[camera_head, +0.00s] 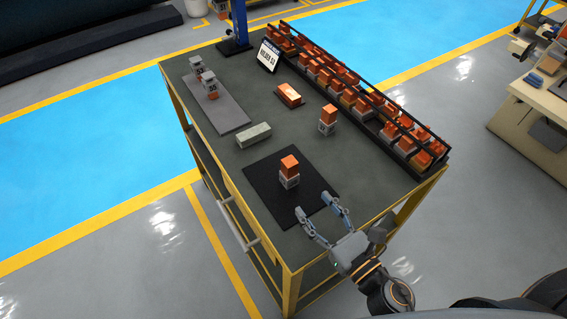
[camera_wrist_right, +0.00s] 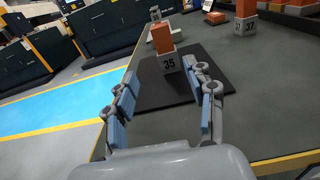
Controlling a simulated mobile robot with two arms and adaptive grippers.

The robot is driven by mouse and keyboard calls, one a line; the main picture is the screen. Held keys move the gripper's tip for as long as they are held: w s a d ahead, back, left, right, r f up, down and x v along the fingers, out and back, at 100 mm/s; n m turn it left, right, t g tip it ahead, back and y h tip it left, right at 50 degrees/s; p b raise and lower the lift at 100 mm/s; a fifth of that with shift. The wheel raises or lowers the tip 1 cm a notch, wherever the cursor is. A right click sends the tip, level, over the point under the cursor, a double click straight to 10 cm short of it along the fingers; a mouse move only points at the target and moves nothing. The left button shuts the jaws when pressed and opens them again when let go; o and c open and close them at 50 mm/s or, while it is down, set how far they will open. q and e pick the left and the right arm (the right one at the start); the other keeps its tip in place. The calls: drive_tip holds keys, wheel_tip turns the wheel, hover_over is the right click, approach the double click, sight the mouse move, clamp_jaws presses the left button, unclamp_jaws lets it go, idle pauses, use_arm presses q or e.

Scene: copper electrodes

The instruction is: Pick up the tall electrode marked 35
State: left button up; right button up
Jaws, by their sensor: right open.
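The tall electrode marked 35 (camera_head: 289,168) is an orange copper block on a pale grey holder. It stands upright on a black mat (camera_head: 318,190) near the front of the table. In the right wrist view the electrode (camera_wrist_right: 165,52) shows its number 35 facing me, beyond the fingers. My right gripper (camera_head: 313,204) is open and empty at the mat's near right edge, its fingers pointing toward the electrode but apart from it. It also shows in the right wrist view (camera_wrist_right: 160,72). My left gripper is not in view.
Another electrode, marked 37 (camera_wrist_right: 246,20), stands behind to the right; it also shows in the head view (camera_head: 327,120). A black rack (camera_head: 447,154) of several electrodes lines the right edge. A pale block (camera_head: 253,135), a grey mat (camera_head: 226,117) and a sign (camera_head: 268,55) lie farther back.

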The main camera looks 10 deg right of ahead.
sight(293, 174)
drive_tip(key=w, duration=0.1)
drive_tip(key=w+p, duration=0.1)
drive_tip(key=a, duration=0.1)
drive_tip(key=shift+w+r, duration=0.4)
drive_tip(key=x, duration=0.1)
drive_tip(key=p+x, duration=0.1)
drive_tip(key=x, duration=0.1)
drive_tip(key=shift+w+a+f, duration=0.15)
drive_tip(key=shift+w+f, duration=0.15)
drive_tip(key=shift+w+a+p, duration=0.1)
drive_tip(key=shift+w+p, duration=0.3)
drive_tip(key=shift+p, duration=0.05)
drive_tip(key=x, duration=0.1)
drive_tip(key=p+x, duration=0.1)
drive_tip(key=x, duration=0.2)
drive_tip(key=shift+w+d+f+p, duration=0.1)
drive_tip(key=shift+w+d+p, duration=0.2)
drive_tip(key=shift+p, duration=0.05)
drive_tip(key=shift+w+a, duration=0.1)
drive_tip(key=shift+w, duration=0.05)
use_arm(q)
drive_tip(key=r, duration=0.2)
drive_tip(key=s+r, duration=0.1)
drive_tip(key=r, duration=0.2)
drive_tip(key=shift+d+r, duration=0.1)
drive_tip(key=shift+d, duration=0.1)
